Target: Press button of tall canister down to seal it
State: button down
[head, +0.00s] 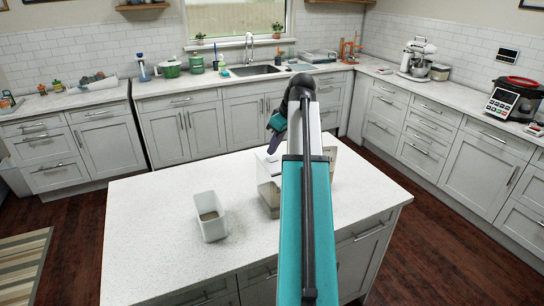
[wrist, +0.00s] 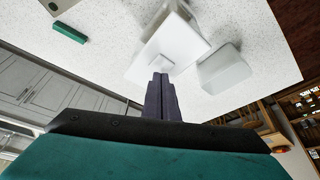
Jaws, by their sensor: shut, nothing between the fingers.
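The tall canister (head: 268,188) stands on the white island, partly hidden behind my arm. It has clear walls and something beige in its lower part. In the wrist view its pale square lid (wrist: 185,40) lies just beyond my fingertips, with a small raised square button (wrist: 162,66) near them. My gripper (head: 271,151), with dark purple fingers, is shut and empty, pointing down over the lid. It also shows in the wrist view (wrist: 160,76). I cannot tell whether the fingertips touch the button or stop just above it.
A green block (wrist: 69,32) lies on the island in the wrist view. The island's left part is clear. Counters with a sink (head: 255,70) and appliances run along the walls.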

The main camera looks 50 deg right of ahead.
jog(key=shift+r+p, duration=1.6)
jog(key=shift+r, duration=1.3)
jog(key=shift+s+f, duration=0.1)
